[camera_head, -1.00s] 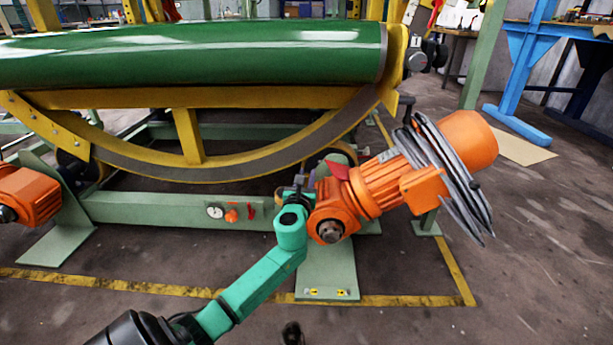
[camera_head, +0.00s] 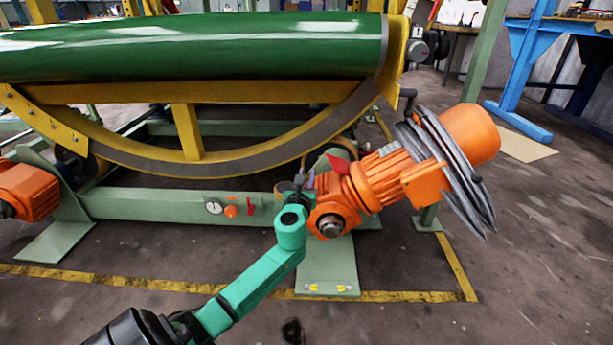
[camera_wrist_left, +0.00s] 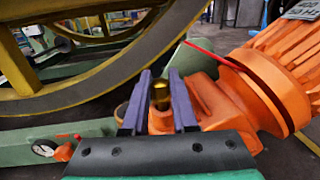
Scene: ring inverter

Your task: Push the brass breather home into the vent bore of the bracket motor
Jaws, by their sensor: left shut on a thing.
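The bracket motor (camera_head: 383,180) is orange and sits tilted at the right end of the green frame, with its gearbox end low and left. My left gripper (camera_head: 300,184) is at the upper left of that gearbox. In the left wrist view, its two purple-grey fingers (camera_wrist_left: 158,98) are shut on the brass breather (camera_wrist_left: 160,96), a small golden cylinder that stands up between them. Orange motor housing (camera_wrist_left: 215,98) is close beside the right finger. The vent bore cannot be made out, and the breather's lower end is hidden. My right gripper is not in view.
A red tab (camera_head: 337,164) sticks out beside the gearbox. Grey cable (camera_head: 448,165) is coiled around the motor's body. The yellow ring (camera_head: 190,135) and green drum (camera_head: 190,50) are behind. A gauge (camera_head: 214,208) is on the green beam (camera_head: 150,205). Floor is free at the right.

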